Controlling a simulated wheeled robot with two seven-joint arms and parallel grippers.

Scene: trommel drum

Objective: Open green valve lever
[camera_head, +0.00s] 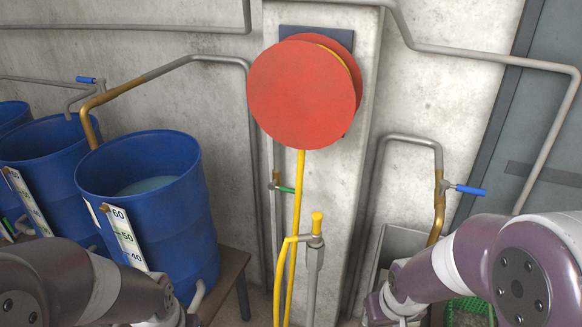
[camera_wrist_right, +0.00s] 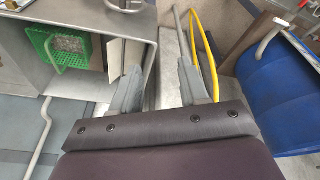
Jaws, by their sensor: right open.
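The green valve lever (camera_head: 287,190) sticks out to the right from a brass valve on a thin vertical pipe, left of the concrete pillar's middle and behind the yellow hose. I cannot make it out in the right wrist view. My right gripper (camera_wrist_right: 160,72) is open, with its two grey fingers apart and nothing between them. In the head view my right arm comes in at the lower right, well below and right of the lever. My left arm reaches in at the lower left, and its gripper fingers are out of frame.
A red hose reel (camera_head: 303,95) with a yellow hose (camera_head: 298,215) hangs above on the pillar. Blue drums (camera_head: 150,205) stand at the left. A blue lever (camera_head: 469,190) sits on the right pipe. A steel sink (camera_wrist_right: 143,28) holds a green basket (camera_wrist_right: 75,48).

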